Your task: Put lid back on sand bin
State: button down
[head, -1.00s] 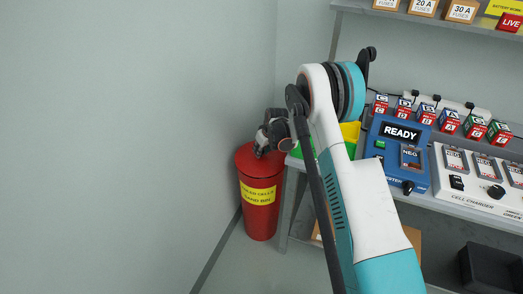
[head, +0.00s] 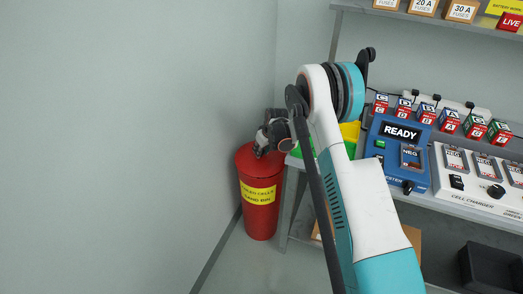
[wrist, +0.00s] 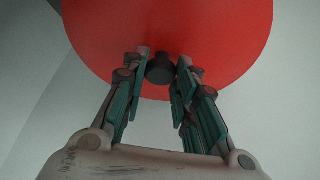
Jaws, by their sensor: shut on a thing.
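The red sand bin (head: 259,216) stands on the floor at the left end of the bench, with a yellow label on its front. Its red lid (head: 246,160) is on top of the bin in the head view; whether it is fully seated I cannot tell. In the wrist view the lid (wrist: 215,40) fills the upper middle, with a dark knob (wrist: 160,69) near its lower part. My gripper (wrist: 160,72) is shut on this knob, with one finger on each side. In the head view my gripper (head: 262,150) is at the lid's top, partly hidden by my wrist.
The bench (head: 440,205) right of the bin carries a blue tester (head: 400,150) reading READY, a white cell charger (head: 480,185) and several cells. Green and yellow bins (head: 350,134) sit behind my arm. A bare wall is at left.

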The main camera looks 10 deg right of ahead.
jog(key=c, duration=1.2)
grip_release()
jog(key=o, duration=0.5)
jog(key=shift+r, duration=0.15)
jog(key=shift+r+p, duration=1.45)
jog(key=shift+r, duration=1.85)
